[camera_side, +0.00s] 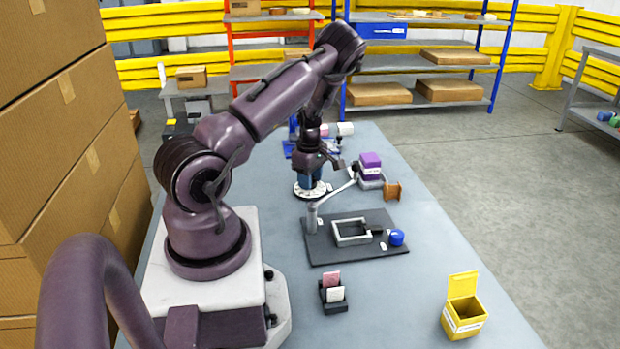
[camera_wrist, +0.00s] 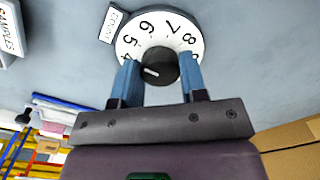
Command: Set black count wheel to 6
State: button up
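The black count wheel (camera_wrist: 159,66) is a round knob at the middle of a white dial (camera_wrist: 158,27) with black digits. The digits 5, 6, 7 and 8 can be read, and a partly hidden digit, seemingly 4, is at the left. A white mark on the knob points left, towards that digit. My gripper (camera_wrist: 158,70) has one blue finger on each side of the knob, and both seem to touch it. In the side view my gripper (camera_side: 312,182) points down over the dial (camera_side: 299,190), hiding the knob.
A COUNT label (camera_wrist: 111,24) lies beside the dial. A purple box (camera_side: 370,161), a brown spool-like part (camera_side: 392,191) and a dark plate (camera_side: 325,253) with a metal frame and blue knob (camera_side: 397,237) are nearby. A yellow bin (camera_side: 463,318) stands at front right.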

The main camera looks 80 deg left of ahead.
jog(key=shift+m, duration=0.3)
jog(key=m, duration=0.3)
jog(key=shift+m, duration=1.6)
jog(key=o, duration=0.9)
notch_tip(320, 180, up, 13)
jog(key=shift+r, duration=0.1)
jog(key=shift+m, duration=0.3)
